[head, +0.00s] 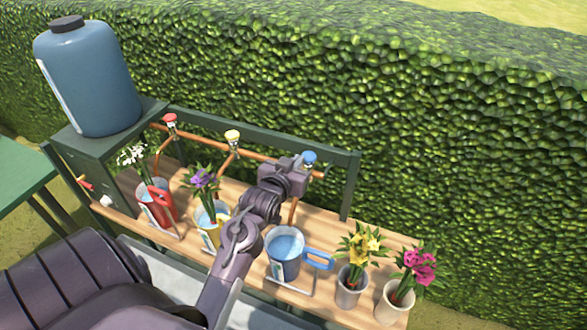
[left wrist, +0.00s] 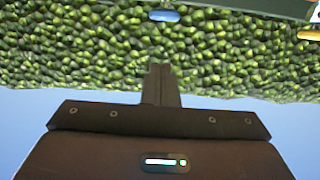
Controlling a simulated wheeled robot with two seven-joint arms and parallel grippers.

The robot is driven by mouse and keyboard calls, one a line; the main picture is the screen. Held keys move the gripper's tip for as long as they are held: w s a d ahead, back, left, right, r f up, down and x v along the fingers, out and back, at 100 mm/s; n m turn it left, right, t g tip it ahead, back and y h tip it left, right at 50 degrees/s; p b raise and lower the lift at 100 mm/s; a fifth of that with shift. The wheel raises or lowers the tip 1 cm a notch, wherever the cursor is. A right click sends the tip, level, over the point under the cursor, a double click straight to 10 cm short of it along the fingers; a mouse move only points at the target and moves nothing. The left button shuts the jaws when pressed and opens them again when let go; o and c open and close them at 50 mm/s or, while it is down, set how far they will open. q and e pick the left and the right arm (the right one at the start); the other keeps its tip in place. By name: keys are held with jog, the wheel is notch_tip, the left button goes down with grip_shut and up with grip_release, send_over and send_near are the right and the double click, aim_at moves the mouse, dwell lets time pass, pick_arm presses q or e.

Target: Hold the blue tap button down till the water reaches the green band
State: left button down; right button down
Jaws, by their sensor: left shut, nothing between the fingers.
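The blue tap button (head: 309,157) tops the rightmost tap on the copper pipe. It also shows in the left wrist view (left wrist: 164,15), beyond my fingertips with a visible gap in that picture. My left gripper (head: 304,172) is shut and empty, close by the blue button; I cannot tell for sure whether it touches. In the left wrist view its fingers (left wrist: 160,68) are together, pointing toward the button. Below stands the blue-handled jug (head: 283,270) with water in it. A pale strip shows on its side, but I cannot make out a green band. My right gripper is not in view.
Two flower pots (head: 350,290) (head: 389,309) stand right. A large blue tank (head: 92,85) stands back left.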

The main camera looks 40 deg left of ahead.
pick_arm(q)
jog(key=shift+v, duration=1)
jog(key=shift+r, duration=0.1)
